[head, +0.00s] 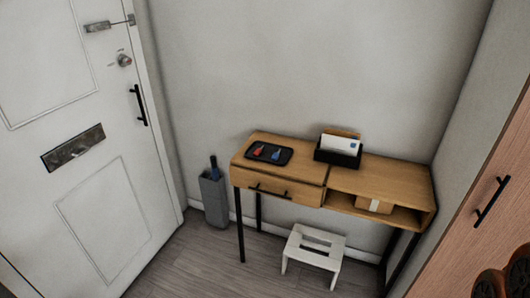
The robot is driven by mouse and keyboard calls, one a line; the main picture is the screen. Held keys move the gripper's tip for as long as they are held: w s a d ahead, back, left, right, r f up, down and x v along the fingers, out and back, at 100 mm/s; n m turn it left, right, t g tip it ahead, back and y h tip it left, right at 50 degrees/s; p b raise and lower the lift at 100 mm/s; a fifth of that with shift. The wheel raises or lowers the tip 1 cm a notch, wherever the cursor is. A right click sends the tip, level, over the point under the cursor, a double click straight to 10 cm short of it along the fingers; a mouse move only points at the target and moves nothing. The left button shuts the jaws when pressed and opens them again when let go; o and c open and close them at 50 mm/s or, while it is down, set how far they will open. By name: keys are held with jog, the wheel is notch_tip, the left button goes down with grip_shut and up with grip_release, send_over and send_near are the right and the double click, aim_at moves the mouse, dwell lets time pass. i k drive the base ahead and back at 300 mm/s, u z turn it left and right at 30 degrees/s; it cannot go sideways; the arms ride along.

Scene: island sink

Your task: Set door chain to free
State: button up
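The white door (75,120) stands at the left, and it looks closed. The metal door chain (118,22) is near the top of the picture. It runs from a small metal plate on the door (97,27) to the frame at the door's right edge. The chain's fine detail is too small to make out. Below it are a round lock knob (124,60), a black pull handle (138,105) and a metal letter slot (73,146).
A wooden console table (395,180) stands against the back wall, holding a black tray (254,150) and a letter holder (338,157). A white stool (312,256) and a grey umbrella stand (215,199) are on the floor. A wooden cabinet (470,230) is at right. Floor before the door is clear.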

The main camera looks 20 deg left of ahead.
aim_at(94, 29)
jog(key=u, duration=1.95)
